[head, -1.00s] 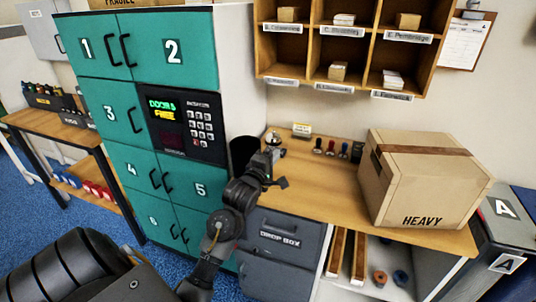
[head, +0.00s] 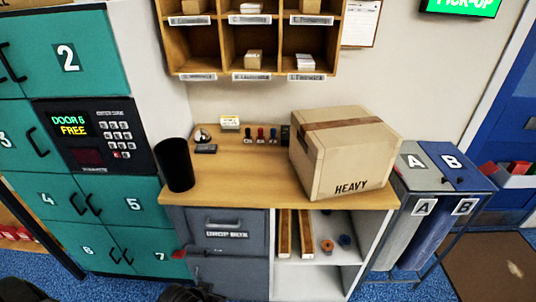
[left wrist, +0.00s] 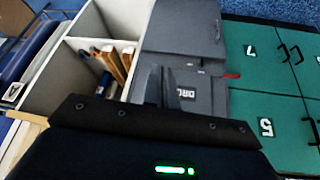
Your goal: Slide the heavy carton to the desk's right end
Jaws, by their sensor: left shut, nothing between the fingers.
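The heavy carton (head: 345,155), a brown box with a darker tape strip and HEAVY on its front, stands upright on the right part of the wooden desk (head: 235,180). A narrow strip of desktop shows in front of it, and its right side is close to the desk's right end. My left gripper (left wrist: 164,88) shows in the left wrist view as two dark fingers, shut and empty, in front of the grey drop box (left wrist: 185,35). It is apart from the carton. My right gripper is in neither view.
A black cylinder (head: 175,165) stands at the desk's left end. Several stamps (head: 262,135) stand left of the carton by the wall. Bins A and B (head: 440,165) are right of the desk. Teal lockers (head: 70,210) are at left. The desk's middle is clear.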

